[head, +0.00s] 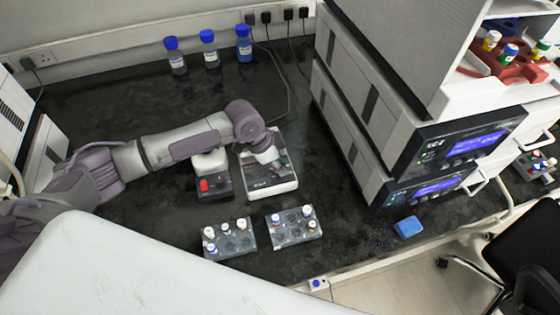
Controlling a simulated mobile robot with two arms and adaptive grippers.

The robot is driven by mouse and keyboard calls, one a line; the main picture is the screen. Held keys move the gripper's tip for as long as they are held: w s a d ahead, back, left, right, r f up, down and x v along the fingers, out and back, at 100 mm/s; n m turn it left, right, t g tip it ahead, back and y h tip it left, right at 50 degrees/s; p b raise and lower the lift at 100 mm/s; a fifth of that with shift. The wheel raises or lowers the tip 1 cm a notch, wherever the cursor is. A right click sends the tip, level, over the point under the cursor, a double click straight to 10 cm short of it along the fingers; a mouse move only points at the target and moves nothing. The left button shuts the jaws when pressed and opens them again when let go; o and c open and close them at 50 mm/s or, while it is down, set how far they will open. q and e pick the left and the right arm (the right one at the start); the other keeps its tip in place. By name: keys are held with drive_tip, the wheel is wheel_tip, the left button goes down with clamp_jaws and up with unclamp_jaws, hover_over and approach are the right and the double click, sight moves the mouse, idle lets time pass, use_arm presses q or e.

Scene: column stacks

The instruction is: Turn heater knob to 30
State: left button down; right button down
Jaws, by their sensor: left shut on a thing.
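The heater (281,185) is a flat white unit with a darker top, standing on the black bench in the middle of the head view. My left arm reaches in from the left, and my left gripper (267,155) points down onto the heater's top. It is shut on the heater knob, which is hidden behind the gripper. The knob's setting cannot be read from here. My right gripper is not in view.
A small unit with a red button (204,185) stands close left of the heater. Two vial racks (229,240) (294,226) stand in front. Blue-capped bottles (208,48) stand at the back. Stacked instruments (440,145) and a blue block (408,227) are at right.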

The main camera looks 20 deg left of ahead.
use_arm(q)
drive_tip(key=m+g, duration=0.1)
drive_tip(key=m, duration=0.2)
drive_tip(key=shift+w+m+h+b, duration=0.15)
drive_tip(key=shift+m+h+b, duration=0.15)
drive_tip(key=shift+m+h, duration=0.1)
drive_tip(key=m+g+b, duration=0.1)
drive_tip(key=m, duration=0.2)
drive_tip(key=shift+g, duration=0.3)
drive_tip(key=shift+m+b, duration=0.3)
drive_tip(key=shift+m, duration=0.2)
drive_tip(key=c, duration=0.9)
unclamp_jaws()
drive_tip(key=shift+c, duration=0.2)
drive_tip(key=shift+r, duration=0.1)
drive_tip(key=v, duration=1.2)
drive_tip(key=shift+w, duration=0.25)
